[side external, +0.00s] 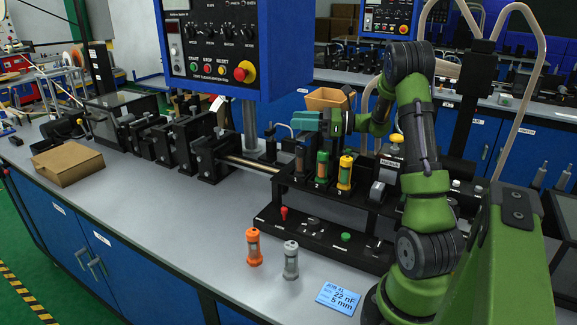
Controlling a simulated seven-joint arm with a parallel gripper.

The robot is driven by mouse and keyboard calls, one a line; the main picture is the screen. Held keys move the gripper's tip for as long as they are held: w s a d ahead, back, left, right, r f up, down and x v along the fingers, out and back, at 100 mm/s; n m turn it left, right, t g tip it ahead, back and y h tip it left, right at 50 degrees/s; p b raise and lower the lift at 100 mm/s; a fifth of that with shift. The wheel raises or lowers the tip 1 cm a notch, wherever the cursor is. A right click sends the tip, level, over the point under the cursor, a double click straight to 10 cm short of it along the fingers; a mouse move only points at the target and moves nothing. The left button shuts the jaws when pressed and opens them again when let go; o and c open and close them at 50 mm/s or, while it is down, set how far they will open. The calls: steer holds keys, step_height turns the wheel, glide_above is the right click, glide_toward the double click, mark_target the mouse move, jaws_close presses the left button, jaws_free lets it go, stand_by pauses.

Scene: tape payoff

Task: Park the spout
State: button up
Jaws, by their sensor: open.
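My gripper (337,123) is above the back of the black rack, its fingers small and partly hidden, and open. A teal block-like part (306,120) is just left of it; I cannot tell whether they touch. No part is clearly recognisable as the spout. The black rack (300,185) holds a green canister (322,165), a yellow-topped canister (345,172) and a dark canister (300,160), all upright. An orange canister (253,247) and a grey canister (290,260) stand upright on the bench in front.
A blue card (339,297) reading 22 nF, 5 mm lies on the grey bench (190,235). A black base (325,238) has a red and a green knob. Black machine blocks and a cardboard box (67,163) are at left. A blue control panel (215,50) hangs above.

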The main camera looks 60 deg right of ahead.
steer(key=shift+w, duration=0.2)
steer(key=shift+c, duration=0.3)
jaws_close()
steer(key=shift+w, duration=0.1)
steer(key=w+d+m+g+h, duration=0.1)
steer(key=w+d+m+h, duration=0.3)
steer(key=m+h, duration=0.7)
steer(key=shift+w+g+h, duration=0.25)
steer(key=shift+g+h, duration=0.05)
steer(key=shift+h, duration=2.5)
